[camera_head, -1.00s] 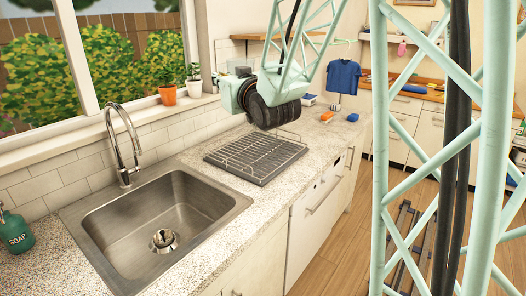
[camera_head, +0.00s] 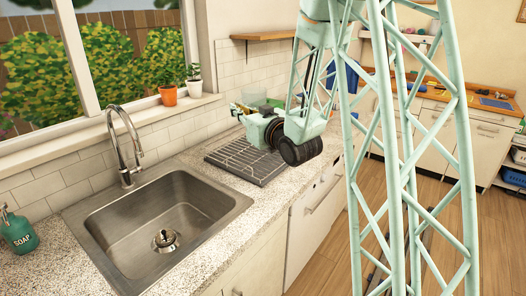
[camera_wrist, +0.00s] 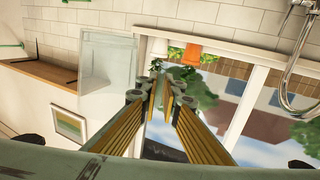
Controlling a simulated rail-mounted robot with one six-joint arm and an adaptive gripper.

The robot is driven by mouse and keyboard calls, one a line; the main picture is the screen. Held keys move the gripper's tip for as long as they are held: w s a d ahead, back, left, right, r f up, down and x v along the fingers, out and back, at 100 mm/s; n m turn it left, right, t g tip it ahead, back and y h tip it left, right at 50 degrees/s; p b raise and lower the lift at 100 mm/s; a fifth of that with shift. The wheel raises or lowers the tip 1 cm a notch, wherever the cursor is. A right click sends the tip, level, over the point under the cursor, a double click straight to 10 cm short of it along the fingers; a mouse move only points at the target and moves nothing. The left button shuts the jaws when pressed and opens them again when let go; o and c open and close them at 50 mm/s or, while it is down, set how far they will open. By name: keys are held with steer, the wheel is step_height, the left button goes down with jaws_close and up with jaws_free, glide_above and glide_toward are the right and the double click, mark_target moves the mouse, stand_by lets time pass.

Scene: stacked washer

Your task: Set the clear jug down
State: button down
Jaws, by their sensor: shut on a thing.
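The clear jug (camera_wrist: 106,72) shows in the wrist view as a see-through, straight-sided vessel just left of the fingertips. My gripper (camera_wrist: 155,88) is shut on it, with its yellow-sided fingers close together at the jug's edge. The exact grip point is hard to make out. In the head view my gripper (camera_head: 238,109) is at the far side of my wrist, above the back of the counter beyond the dish rack. A pale, see-through shape there looks like the jug (camera_head: 254,96), partly hidden by my arm. I cannot tell whether its base touches the counter.
The steel sink (camera_head: 160,222) and tap (camera_head: 122,140) are nearer. Potted plants (camera_head: 168,95) stand on the window sill. A wooden shelf (camera_head: 262,36) is on the wall.

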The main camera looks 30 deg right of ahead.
steer(key=s+d+f+y+p, duration=0.1)
steer(key=s+d+f, duration=0.2)
steer(key=f, duration=0.4)
steer(key=s+d+f+n+y+p, duration=0.1)
steer(key=s+d+f, duration=0.3)
steer(key=f, duration=0.4)
steer(key=shift+s+n+g+y+p, duration=0.3)
steer(key=shift+s+p, duration=0.15)
steer(key=shift+p, duration=0.3)
steer(key=w+d+f, duration=0.1)
steer(key=w, duration=1.5)
steer(key=shift+d+f+b, duration=0.2)
steer(key=shift+d+b, duration=0.2)
steer(key=shift+b, duration=0.05)
steer(key=shift+f+b, duration=0.4)
steer(key=shift+f, duration=1.35)
steer(key=shift+f, duration=0.15)
